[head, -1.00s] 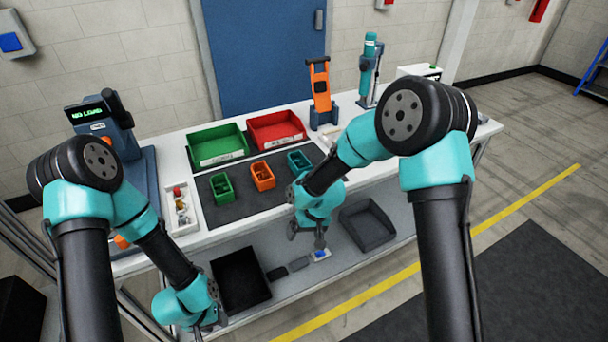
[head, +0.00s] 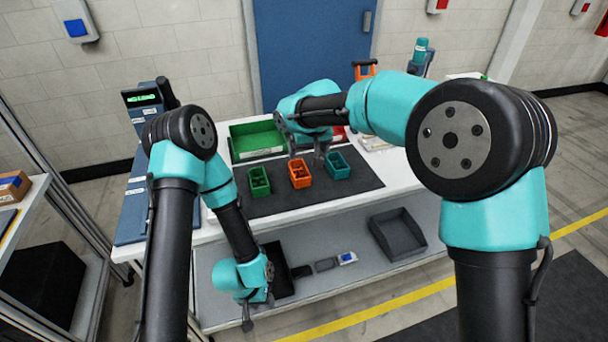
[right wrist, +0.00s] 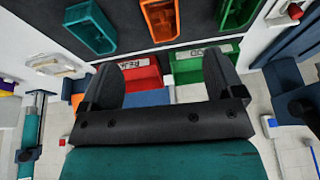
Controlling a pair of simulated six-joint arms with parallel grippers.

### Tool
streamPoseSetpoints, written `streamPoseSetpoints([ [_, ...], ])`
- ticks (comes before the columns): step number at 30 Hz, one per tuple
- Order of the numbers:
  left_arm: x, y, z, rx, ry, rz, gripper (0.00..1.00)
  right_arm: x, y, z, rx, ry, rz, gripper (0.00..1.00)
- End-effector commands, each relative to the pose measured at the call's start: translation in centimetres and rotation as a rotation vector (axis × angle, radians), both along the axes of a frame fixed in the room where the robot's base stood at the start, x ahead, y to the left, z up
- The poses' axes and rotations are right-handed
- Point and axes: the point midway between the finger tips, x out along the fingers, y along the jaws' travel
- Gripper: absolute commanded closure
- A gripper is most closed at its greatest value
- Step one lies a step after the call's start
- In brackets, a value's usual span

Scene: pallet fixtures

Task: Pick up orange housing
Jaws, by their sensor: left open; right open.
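The orange housing (head: 300,174) stands on the dark mat (head: 270,203), between a green housing (head: 259,182) and a teal housing (head: 338,167). In the right wrist view the orange housing (right wrist: 160,18) is at the top, with the teal one (right wrist: 91,27) and green one (right wrist: 233,15) on either side. My right gripper (head: 306,158) is open and empty, above and just behind the orange housing in the head view. Its fingers (right wrist: 165,78) show spread apart in the right wrist view. My left gripper (head: 258,312) is low at the table's front, away from the housings.
A green bin (head: 256,142) stands behind the mat; a red bin (right wrist: 140,75) beside it is mostly hidden by my right arm in the head view. A grey tray (head: 397,233) sits on the lower shelf. The mat's front strip is clear.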

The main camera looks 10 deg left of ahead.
Motion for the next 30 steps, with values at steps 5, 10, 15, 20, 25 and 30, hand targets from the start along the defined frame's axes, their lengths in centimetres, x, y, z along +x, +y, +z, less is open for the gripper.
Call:
streamPoseSetpoints([
  [5,0.0,0.0,0.0,0.0,0.0,0.0,0.57,0.3,1.7,2.3,-0.008,-0.052,0.008,0.13],
  [10,0.0,0.0,0.0,0.0,0.0,0.0,0.57,0.3,1.7,2.3,-0.008,-0.052,0.007,0.13],
  [15,0.0,0.0,0.0,0.0,0.0,0.0,0.57,0.4,1.7,1.9,-0.009,-0.05,0.007,0.13],
  [20,0.0,0.0,0.0,0.0,0.0,0.0,0.57,0.9,2.1,0.3,-0.01,-0.05,0.009,0.13],
  [25,0.0,0.0,0.0,0.0,0.0,0.0,0.57,1.9,2.6,-2.3,-0.01,-0.048,0.009,0.13],
  [30,0.0,0.0,0.0,0.0,0.0,0.0,0.57,2.8,3.2,-5.1,-0.01,-0.049,0.008,0.13],
])
